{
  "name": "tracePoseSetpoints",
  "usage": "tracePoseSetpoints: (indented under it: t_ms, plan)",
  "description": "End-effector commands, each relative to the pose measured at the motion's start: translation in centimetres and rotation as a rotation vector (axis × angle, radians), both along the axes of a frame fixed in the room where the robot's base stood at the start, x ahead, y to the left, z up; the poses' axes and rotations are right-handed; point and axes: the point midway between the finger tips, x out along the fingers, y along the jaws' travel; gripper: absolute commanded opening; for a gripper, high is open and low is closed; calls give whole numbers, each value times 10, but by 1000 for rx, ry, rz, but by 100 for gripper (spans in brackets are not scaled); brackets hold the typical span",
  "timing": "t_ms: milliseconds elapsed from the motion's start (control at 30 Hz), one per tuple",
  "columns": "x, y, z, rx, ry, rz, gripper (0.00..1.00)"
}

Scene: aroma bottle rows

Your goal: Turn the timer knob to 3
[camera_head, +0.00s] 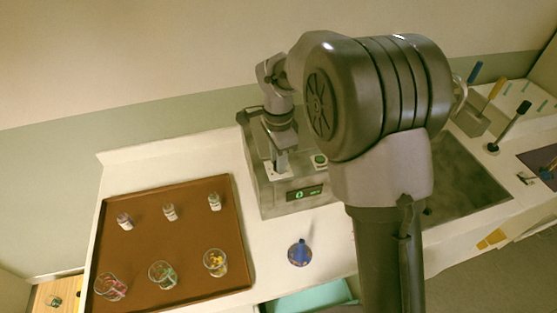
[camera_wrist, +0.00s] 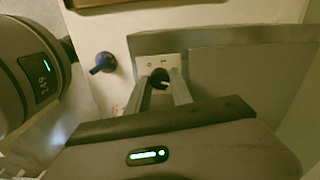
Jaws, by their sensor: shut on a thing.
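The grey machine (camera_head: 262,190) stands in the middle of the counter in the head view, with a small green-lit display (camera_head: 306,193) on its front that seems to read 0. In the wrist view, a dark round timer knob (camera_wrist: 158,75) sits on a pale plate (camera_wrist: 148,62) with small dark marks. My gripper (camera_wrist: 163,82) has its two fingers around the knob and is shut on it. In the head view my gripper (camera_head: 280,168) points down onto the machine's top, and the knob is hidden there. The knob's pointer and the marks are too small to read.
A brown tray (camera_head: 190,236) at left holds several small bottles and glasses. A blue-topped item (camera_head: 299,253) stands in front of the machine. A green button (camera_head: 320,160) is right of my gripper. My arm hides part of the counter at right.

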Motion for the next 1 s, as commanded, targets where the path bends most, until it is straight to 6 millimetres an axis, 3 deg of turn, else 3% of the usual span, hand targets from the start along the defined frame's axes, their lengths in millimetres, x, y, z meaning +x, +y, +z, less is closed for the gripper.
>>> tracePoseSetpoints:
  t_ms: [467, 500, 600, 900, 1000]
  plan:
    - [1, 0, 1, 0, -2, -14, 0]
    - [1, 0, 1, 0, -2, -14, 29]
    - [1, 0, 1, 1, -2, -14, 48]
    - [0, 0, 1, 0, -1, -14, 49]
    - [0, 0, 13, 1, -2, -14, 49]
